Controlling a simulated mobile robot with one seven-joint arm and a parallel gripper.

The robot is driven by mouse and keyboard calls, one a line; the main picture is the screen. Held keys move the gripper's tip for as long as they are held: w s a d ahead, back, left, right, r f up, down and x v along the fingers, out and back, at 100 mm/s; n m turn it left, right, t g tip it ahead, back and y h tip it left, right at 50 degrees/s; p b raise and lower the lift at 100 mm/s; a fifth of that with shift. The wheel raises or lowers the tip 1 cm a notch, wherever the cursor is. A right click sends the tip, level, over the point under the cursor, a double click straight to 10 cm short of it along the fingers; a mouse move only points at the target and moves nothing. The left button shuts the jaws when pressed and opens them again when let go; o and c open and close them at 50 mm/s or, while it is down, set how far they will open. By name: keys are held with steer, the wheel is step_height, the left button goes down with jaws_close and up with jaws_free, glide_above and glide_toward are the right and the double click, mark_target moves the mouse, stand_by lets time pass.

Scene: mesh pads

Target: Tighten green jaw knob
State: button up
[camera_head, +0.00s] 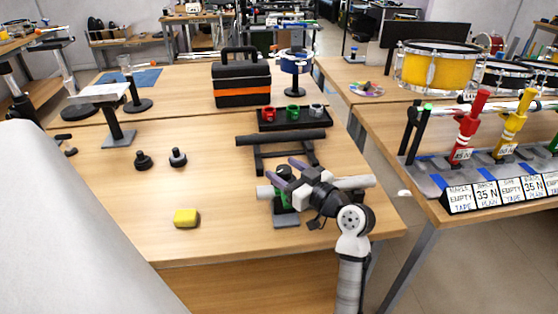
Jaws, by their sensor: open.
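A small clamp stand with a green jaw (281,203) stands on a grey base (286,222) near the table's front right. A light grey tube (264,192) runs across at the jaw's height. My gripper (279,170) is open above the stand, its two purple-grey fingers pointing left. A dark knob-like top (284,172) shows between or just behind the fingers; whether they touch it cannot be told. My gripper and wrist hide much of the jaw and the middle of the tube.
A black rack (279,139) stands close behind my gripper. Beyond it, a black tray (306,124) holds red, green and grey cup-like parts.

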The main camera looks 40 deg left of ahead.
steer(key=shift+w+a, duration=0.2)
steer(key=shift+a, duration=1.15)
steer(key=shift+c, duration=0.5)
steer(key=c, duration=0.9)
steer(key=shift+p, duration=0.3)
